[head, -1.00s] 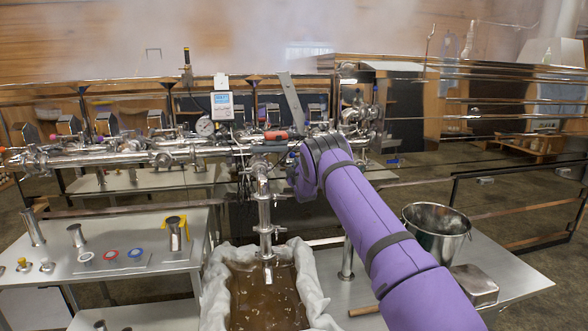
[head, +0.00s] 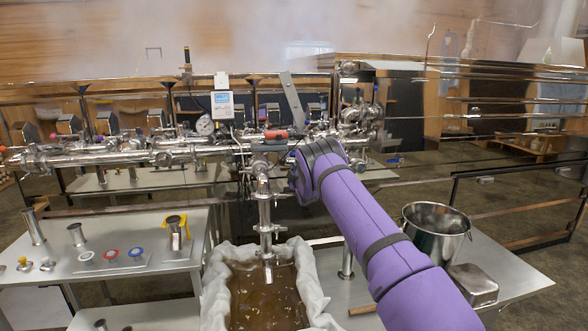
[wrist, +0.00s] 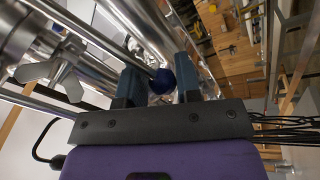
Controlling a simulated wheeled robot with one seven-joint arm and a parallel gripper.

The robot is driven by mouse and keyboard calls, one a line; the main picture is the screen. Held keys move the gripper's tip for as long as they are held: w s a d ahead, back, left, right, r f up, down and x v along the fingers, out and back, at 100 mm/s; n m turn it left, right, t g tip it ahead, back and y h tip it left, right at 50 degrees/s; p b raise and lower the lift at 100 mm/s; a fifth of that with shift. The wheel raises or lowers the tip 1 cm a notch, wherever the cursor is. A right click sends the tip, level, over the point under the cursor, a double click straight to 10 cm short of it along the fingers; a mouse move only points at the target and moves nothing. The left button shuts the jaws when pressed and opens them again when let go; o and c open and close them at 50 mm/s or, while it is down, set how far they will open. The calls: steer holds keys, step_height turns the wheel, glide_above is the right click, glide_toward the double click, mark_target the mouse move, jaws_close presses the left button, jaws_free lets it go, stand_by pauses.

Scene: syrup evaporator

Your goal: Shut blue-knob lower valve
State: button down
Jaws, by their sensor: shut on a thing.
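The blue knob (wrist: 162,82) of the lower valve sits between the two dark fingers of my gripper (wrist: 158,68) in the wrist view. The fingers are shut on it. A shiny steel pipe runs behind the knob. In the head view my purple arm reaches to the pipework just right of the vertical outlet pipe (head: 265,215). The blue knob and the fingers cannot be made out clearly there, as my arm covers that spot.
Below the outlet pipe stands a cloth-lined tub (head: 312,290) of brown liquid. A steel bucket (head: 437,230) and a metal box (head: 473,284) stand to the right. A wing-handled clamp (wrist: 62,75) is left of my gripper. Steam hangs above.

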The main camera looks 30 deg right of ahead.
steer(key=shift+s+d+f+n, duration=0.1)
steer(key=shift+f+n, duration=0.3)
steer(key=shift+f, duration=0.35)
steer(key=s+d+f+n+g+y, duration=0.2)
steer(key=d+f+n, duration=0.6)
steer(key=n, duration=0.8)
steer(key=shift+s+d+f+n+y, duration=0.25)
steer(key=shift+s+d+n+y, duration=0.25)
steer(key=shift+d, duration=0.95)
steer(key=c, duration=0.9)
jaws_free()
steer(key=shift+d, duration=0.1)
steer(key=shift+o, duration=0.5)
